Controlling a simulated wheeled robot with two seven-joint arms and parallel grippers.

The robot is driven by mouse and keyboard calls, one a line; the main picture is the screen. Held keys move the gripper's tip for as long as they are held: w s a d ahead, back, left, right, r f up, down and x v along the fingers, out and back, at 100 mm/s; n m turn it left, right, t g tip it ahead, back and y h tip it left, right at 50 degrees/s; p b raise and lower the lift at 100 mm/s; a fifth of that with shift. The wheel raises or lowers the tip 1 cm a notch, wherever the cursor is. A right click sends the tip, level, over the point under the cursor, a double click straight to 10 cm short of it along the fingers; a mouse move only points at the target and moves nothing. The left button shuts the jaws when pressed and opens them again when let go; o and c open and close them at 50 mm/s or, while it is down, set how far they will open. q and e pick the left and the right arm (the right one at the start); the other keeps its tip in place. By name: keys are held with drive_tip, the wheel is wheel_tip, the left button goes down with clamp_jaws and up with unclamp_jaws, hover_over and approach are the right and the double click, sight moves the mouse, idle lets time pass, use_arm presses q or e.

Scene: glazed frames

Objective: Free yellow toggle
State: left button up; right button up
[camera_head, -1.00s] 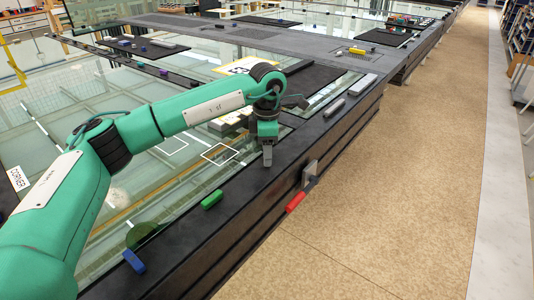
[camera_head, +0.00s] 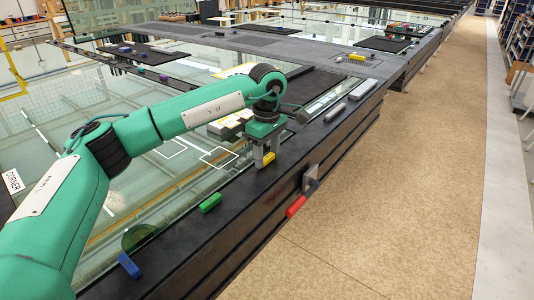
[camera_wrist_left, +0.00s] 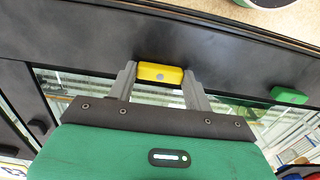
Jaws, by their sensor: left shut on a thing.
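The yellow toggle (camera_head: 269,158) is a small block at the dark frame edge (camera_head: 232,222), between the fingers of my left gripper (camera_head: 263,163). In the left wrist view the toggle (camera_wrist_left: 160,73) sits between the two grey fingertips, against the black frame bar (camera_wrist_left: 75,45), with a round grey spot on its near face. My left gripper is shut on it. Whether the toggle touches the frame cannot be told. My right gripper is not in view.
A green toggle (camera_head: 211,202) and a blue toggle (camera_head: 129,265) are on the same edge, nearer me. A grey bar (camera_head: 334,109) lies farther along. A red-handled tool (camera_head: 296,206) is at the frame's side. Glass panes lie left; the floor right is clear.

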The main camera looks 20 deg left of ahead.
sight(267, 157)
use_arm(q)
drive_tip(key=shift+r, duration=0.1)
idle(0.4)
drive_tip(key=o, duration=1)
wheel_tip(267, 157, up, 14)
drive_tip(key=shift+f, duration=0.1)
